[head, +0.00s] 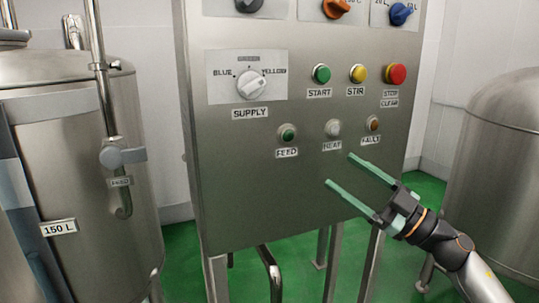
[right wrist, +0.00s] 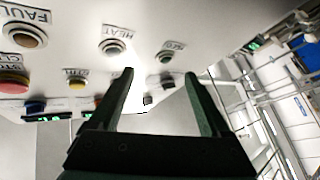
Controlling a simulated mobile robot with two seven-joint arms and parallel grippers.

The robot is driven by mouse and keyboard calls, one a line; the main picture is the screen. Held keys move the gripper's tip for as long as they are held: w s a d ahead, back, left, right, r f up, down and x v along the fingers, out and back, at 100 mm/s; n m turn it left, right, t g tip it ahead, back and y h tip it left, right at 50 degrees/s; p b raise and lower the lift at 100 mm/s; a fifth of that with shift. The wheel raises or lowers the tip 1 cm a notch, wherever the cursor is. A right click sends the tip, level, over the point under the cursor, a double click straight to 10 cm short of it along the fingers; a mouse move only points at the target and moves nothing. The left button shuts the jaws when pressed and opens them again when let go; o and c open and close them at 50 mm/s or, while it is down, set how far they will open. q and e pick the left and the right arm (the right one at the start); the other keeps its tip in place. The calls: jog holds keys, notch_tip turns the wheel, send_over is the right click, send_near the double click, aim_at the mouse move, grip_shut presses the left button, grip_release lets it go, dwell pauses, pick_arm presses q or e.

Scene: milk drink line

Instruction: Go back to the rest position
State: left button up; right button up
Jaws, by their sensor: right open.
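My right gripper (head: 338,170) is open and empty in front of the lower right part of the steel control panel (head: 240,200). Its two green fingers point up and left, just below the row with the FEED, HEAT and FAULT lamps. In the right wrist view the open fingers (right wrist: 160,75) point toward the panel face, with nothing between them. The HEAT lamp (right wrist: 112,46) shows near the left finger. My left gripper is not in view.
The panel carries a SUPPLY knob (head: 251,85) and the START (head: 321,74), STIR (head: 358,73) and STOP (head: 396,74) buttons. A 150 L tank (head: 80,190) stands at left, another tank (head: 500,170) at right. Green floor (head: 185,270) shows between them.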

jog(key=s+d+f+m+t+h+p, duration=0.15)
jog(key=f+m+h, duration=0.25)
jog(key=f, duration=0.6)
jog(key=s+f+m+t+h, duration=0.1)
jog(key=s+f+m+h, duration=0.3)
jog(key=f, duration=0.5)
jog(key=s+d+f+m+t+h, duration=0.15)
jog(key=f+m+h, duration=0.35)
jog(key=f, duration=0.5)
jog(key=s+a+f+m+g+h+p, duration=0.1)
jog(key=s+f+g, duration=0.7)
jog(key=s+f, duration=1.2)
jog(key=shift+s+a+m+h, duration=0.15)
jog(key=shift+s+m+h, duration=0.15)
jog(key=shift+s+h, duration=0.65)
jog(key=shift+c, duration=0.3)
